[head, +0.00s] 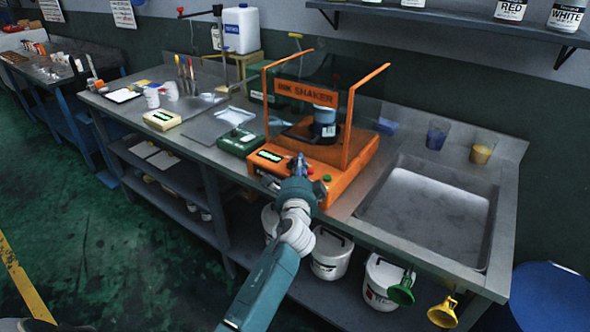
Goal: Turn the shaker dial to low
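The orange ink shaker (364,150) stands on the steel counter. Its upright frame carries a label reading SHAKER, and a dark container with a blue-grey band (325,122) sits inside. The front panel has a lit green display (271,156) at left and a green button (327,178) at right. My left gripper (298,162) is at the middle of this panel, between display and button. Its fingers are small and seen from behind, so I cannot tell whether they are open or touching anything. I cannot make out the dial; the gripper and wrist cover that part of the panel. My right gripper is not in view.
A sink (425,215) is right of the shaker, with blue (437,136) and yellow (481,153) cups behind it. A green scale-like box (238,141) stands close at left. White buckets (331,255) sit below; green (401,291) and yellow (443,312) funnels hang at the front edge.

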